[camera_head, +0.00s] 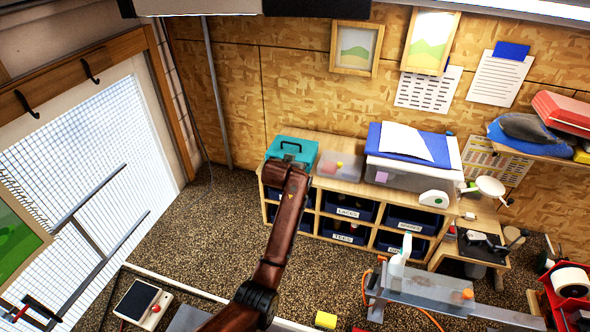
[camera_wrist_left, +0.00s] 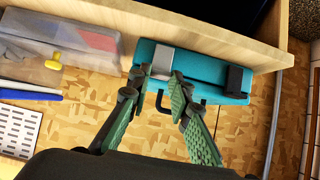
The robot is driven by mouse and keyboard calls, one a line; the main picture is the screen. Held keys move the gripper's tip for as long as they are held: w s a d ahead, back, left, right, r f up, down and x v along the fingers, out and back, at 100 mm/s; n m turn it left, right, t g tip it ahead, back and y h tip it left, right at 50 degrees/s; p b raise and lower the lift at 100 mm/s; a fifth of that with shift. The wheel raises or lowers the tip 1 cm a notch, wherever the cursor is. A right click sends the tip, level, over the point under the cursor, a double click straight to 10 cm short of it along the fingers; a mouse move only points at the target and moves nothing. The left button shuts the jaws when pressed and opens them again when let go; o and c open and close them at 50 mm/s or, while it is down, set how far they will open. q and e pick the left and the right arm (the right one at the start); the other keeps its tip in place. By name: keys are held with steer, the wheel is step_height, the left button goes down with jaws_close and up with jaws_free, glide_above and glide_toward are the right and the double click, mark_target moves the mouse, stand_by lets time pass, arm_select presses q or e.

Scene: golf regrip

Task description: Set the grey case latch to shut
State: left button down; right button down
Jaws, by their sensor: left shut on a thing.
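The teal case (camera_head: 300,147) stands on the left end of the wooden shelf unit, with its dark handle showing. In the left wrist view the case (camera_wrist_left: 202,68) carries a grey latch (camera_wrist_left: 162,62) on one side and a dark latch (camera_wrist_left: 236,80) on the other. My left gripper (camera_wrist_left: 158,80) has its green-padded fingertips on either side of the grey latch and is shut on it. In the head view my brown left arm reaches up to the case, and the gripper (camera_head: 289,168) covers part of its front. I cannot tell how the latch is set. My right gripper is not in view.
A clear box (camera_head: 340,165) with small items stands right beside the case. A larger bin (camera_head: 412,176) with a blue lid is further right. Labelled drawers (camera_head: 347,207) fill the shelf unit below. A bench (camera_head: 430,292) stands at the lower right.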

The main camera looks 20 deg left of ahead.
arm_select(q)
steer(key=shift+w+g, duration=0.2)
steer(key=shift+g, duration=0.4)
steer(key=c, duration=1.8)
jaws_free()
steer(key=shift+w, duration=0.1)
steer(key=shift+o, duration=0.2)
steer(key=shift+r, duration=0.1)
steer(key=shift+s+r, duration=0.2)
steer(key=v, duration=1.1)
steer(key=shift+s+r, duration=0.15)
steer(key=shift+s, duration=0.05)
